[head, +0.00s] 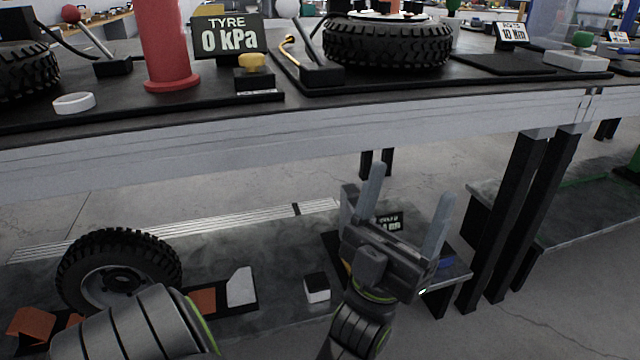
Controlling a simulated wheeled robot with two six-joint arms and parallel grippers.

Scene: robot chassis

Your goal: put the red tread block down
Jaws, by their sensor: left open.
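My left gripper (406,192) is open, its two fingers pointing up and apart below the table edge. No block shows between the fingers. I cannot pick out a red tread block with certainty. An orange-red wedge-like piece (30,325) lies at the far lower left, and another orange-red piece (203,300) lies right of the standing wheel, partly hidden by my arm. My right gripper is not in view.
A wheel (120,272) stands on the low grey shelf (240,245), near a white wedge (241,287). Above is the table edge (300,122), with a tyre (388,45), a red cylinder (165,45) and a "0 kPa" display (229,35). Black table legs (515,215) stand right of my gripper.

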